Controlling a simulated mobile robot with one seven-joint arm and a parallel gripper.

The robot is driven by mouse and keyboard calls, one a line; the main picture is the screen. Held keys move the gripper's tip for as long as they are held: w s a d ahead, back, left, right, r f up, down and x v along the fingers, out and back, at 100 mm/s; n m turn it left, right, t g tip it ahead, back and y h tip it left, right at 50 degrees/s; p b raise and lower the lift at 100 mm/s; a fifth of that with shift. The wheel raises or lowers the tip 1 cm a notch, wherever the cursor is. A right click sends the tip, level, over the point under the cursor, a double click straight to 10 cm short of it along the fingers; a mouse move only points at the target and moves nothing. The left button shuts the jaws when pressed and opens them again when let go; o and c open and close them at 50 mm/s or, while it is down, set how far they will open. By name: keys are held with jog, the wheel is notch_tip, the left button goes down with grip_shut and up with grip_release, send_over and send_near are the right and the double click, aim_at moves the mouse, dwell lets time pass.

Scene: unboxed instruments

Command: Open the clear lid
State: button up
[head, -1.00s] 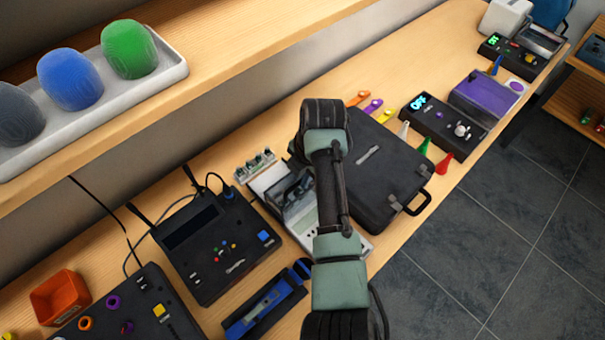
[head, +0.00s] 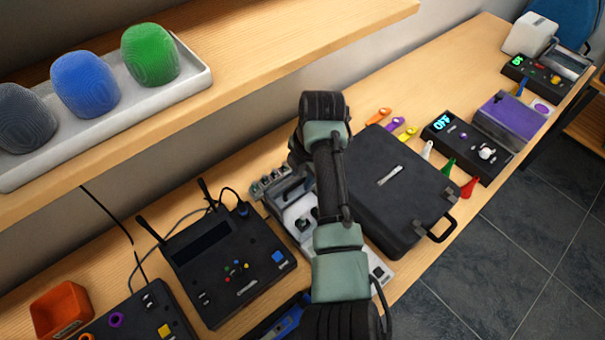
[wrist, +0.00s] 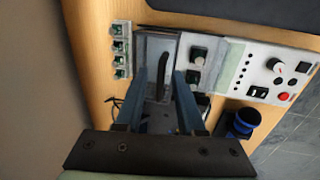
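A white instrument panel (wrist: 259,75) lies on the bench with black knobs, a red button and small switches. It shows partly behind my arm in the head view (head: 305,218). A grey, see-through boxy part (wrist: 157,46), which looks like the clear lid, is at the panel's left end in the wrist view. In the head view it shows just left of my arm (head: 284,190). My gripper (wrist: 161,74) has its two fingers apart, in front of this part. A dark curved piece shows between them. I cannot tell whether either finger touches the lid. My arm hides the gripper in the head view.
A small green terminal strip (wrist: 120,50) stands left of the lid. A black case (head: 395,190) lies close to the panel's right. A black box with antennas (head: 228,262) is to its left. A shelf (head: 290,48) with speakers overhangs the back.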

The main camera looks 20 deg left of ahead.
jog(key=shift+r, duration=0.1)
jog(key=r, duration=0.4)
jog(key=s+d+r+b, duration=0.1)
jog(key=r, duration=0.3)
jog(key=d+r+b, duration=0.1)
jog(key=r, duration=0.3)
jog(key=shift+s+d+r, duration=0.1)
jog(key=shift+s+r, duration=0.15)
jog(key=shift+r, duration=0.05)
